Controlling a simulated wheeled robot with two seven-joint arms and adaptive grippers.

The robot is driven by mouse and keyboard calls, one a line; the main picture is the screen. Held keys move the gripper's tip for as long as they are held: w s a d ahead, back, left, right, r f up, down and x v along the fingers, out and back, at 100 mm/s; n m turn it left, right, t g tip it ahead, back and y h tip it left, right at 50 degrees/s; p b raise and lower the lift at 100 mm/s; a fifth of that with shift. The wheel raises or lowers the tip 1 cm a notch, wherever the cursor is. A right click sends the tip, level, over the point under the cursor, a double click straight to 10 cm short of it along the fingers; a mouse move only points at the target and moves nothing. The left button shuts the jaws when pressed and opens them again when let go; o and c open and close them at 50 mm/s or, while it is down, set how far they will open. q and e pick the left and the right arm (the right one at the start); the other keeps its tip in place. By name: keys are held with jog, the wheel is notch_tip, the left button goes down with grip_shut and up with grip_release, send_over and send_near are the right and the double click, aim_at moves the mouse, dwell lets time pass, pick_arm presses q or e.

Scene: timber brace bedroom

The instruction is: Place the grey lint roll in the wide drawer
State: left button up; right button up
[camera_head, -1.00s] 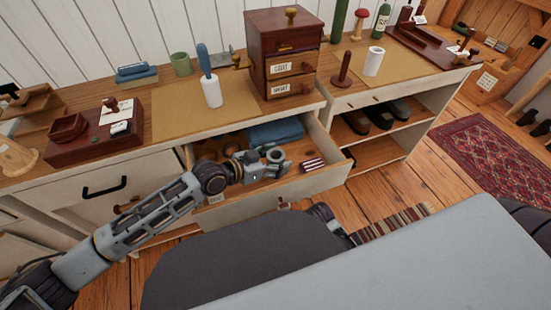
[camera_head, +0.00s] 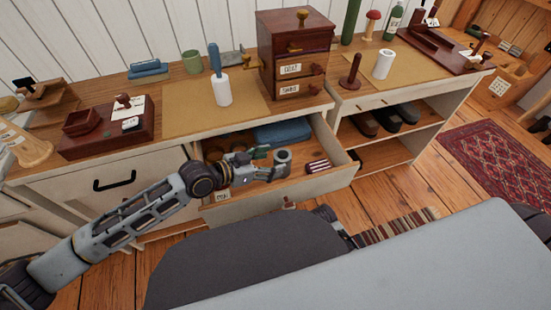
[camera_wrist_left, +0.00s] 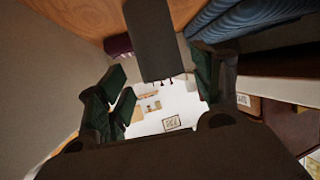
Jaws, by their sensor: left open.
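The grey lint roll (camera_head: 283,157) shows as a short grey cylinder with a hollow end, in the open wide drawer's area, at the tip of my left gripper (camera_head: 267,164). In the left wrist view the roll (camera_wrist_left: 155,40) is a dark grey block beyond and between the two green-padded fingers (camera_wrist_left: 163,90), which are apart. My left gripper is open, reaching over the wide drawer (camera_head: 328,183). Whether the roll touches the drawer floor or a finger I cannot tell.
The drawer also holds a folded blue cloth (camera_head: 282,131), a dark red striped item (camera_head: 317,167) and brown round items at the back left. A small brown chest (camera_head: 292,62) and a blue-handled white roller (camera_head: 222,91) stand on the counter above.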

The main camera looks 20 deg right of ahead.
pick_arm(q)
jog(key=shift+v, duration=1.1)
pick_arm(e)
jog(key=shift+f, duration=0.25)
jog(key=shift+r, duration=0.1)
jog(key=shift+c, duration=0.5)
